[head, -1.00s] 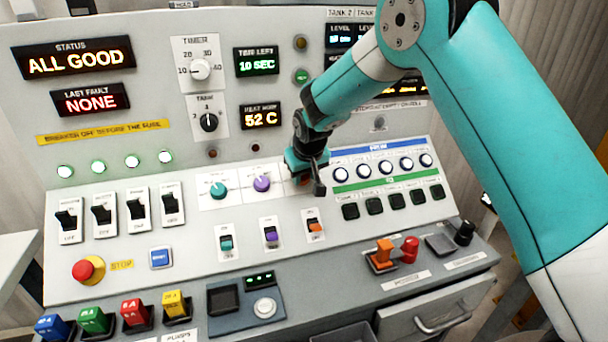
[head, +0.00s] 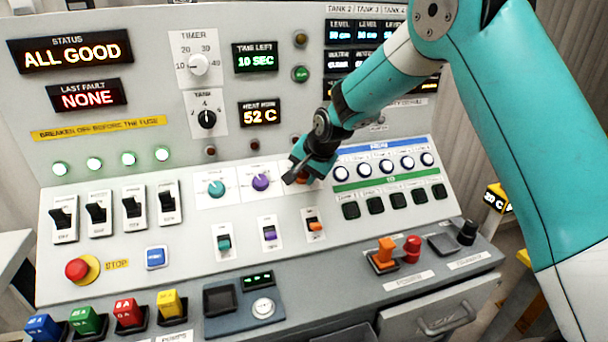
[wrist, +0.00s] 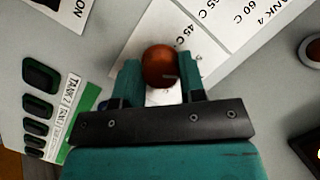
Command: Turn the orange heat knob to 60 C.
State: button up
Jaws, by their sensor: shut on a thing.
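The orange heat knob (wrist: 160,66) sits between the two fingers of my gripper (wrist: 158,82) in the wrist view. My gripper is shut on it. In the head view my gripper (head: 297,176) is at the sloped panel, right of the purple knob (head: 261,182), and mostly hides the orange knob (head: 303,177). The heat display (head: 260,113) reads 52 C.
A teal knob (head: 216,188) is further left. Teal, purple and orange rocker switches (head: 315,226) sit below the knobs. Round white buttons (head: 386,166) and dark square buttons (head: 375,205) are close on the right. A red stop button (head: 78,269) is at lower left.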

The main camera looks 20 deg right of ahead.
jog(key=m+t+b, duration=0.1)
jog(key=m, duration=0.5)
jog(key=shift+y, duration=0.4)
jog(key=m+t, duration=0.1)
jog(key=m, duration=0.2)
jog(key=m+b, duration=0.1)
jog(key=m, duration=0.1)
jog(key=shift+m+t, duration=0.4)
jog(key=o, duration=0.9)
jog(key=shift+s, duration=0.1)
jog(key=shift+v, duration=8.7)
